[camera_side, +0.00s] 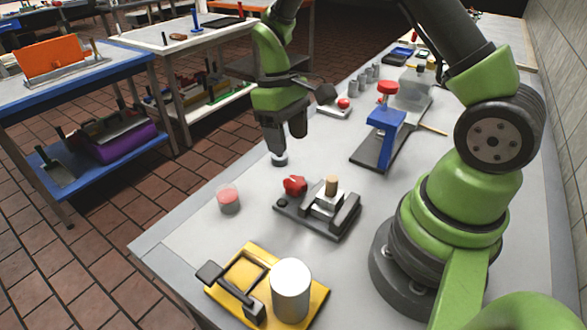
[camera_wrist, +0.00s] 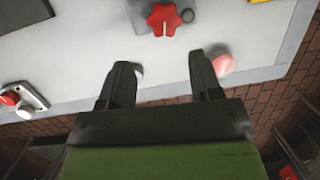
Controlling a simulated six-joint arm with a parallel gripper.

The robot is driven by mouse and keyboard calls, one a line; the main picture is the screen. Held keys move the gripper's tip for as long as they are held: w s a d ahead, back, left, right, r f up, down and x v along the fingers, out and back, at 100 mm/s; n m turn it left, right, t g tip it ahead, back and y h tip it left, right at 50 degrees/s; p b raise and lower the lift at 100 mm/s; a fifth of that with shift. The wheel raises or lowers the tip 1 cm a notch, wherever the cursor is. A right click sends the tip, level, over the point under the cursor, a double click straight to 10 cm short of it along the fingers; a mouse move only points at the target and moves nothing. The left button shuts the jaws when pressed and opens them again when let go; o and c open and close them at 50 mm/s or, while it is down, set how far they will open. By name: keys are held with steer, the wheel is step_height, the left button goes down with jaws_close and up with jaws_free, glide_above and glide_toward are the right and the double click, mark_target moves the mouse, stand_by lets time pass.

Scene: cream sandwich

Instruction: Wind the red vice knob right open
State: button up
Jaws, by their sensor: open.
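The red vice knob (camera_side: 294,185) is lobed and sits at the left end of a dark vice (camera_side: 290,208). A light block and a tan cylinder (camera_side: 331,186) stand at the vice's jaws. In the wrist view the red knob (camera_wrist: 164,18) shows at the top edge, ahead of the fingertips, and most of the vice is out of frame. My gripper (camera_side: 286,143) is above the table, behind the vice in the side view, apart from the knob. In the wrist view my gripper (camera_wrist: 160,65) is open, with nothing held between its fingers.
A small grey disc (camera_side: 280,159) lies below my gripper. A yellow fixture (camera_side: 318,304) with a white cylinder (camera_side: 291,290) is in front. A blue press (camera_side: 386,122) and a red-button box (camera_side: 333,110) stand behind.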

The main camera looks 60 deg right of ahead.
mark_target(294, 181)
steer(key=f+m, duration=0.1)
steer(key=f, duration=0.1)
steer(key=s+f+m+g, duration=0.1)
steer(key=f+m, duration=0.1)
steer(key=f, duration=0.1)
steer(key=s+a+f+m+y, duration=0.1)
steer(key=f+m, duration=0.1)
steer(key=f, duration=0.1)
steer(key=shift+a+f+g, duration=0.1)
steer(key=shift+f+g, duration=0.05)
steer(key=shift+g, duration=0.15)
steer(key=c, duration=0.6)
steer(key=shift+c, duration=0.2)
steer(key=shift+n, duration=0.3)
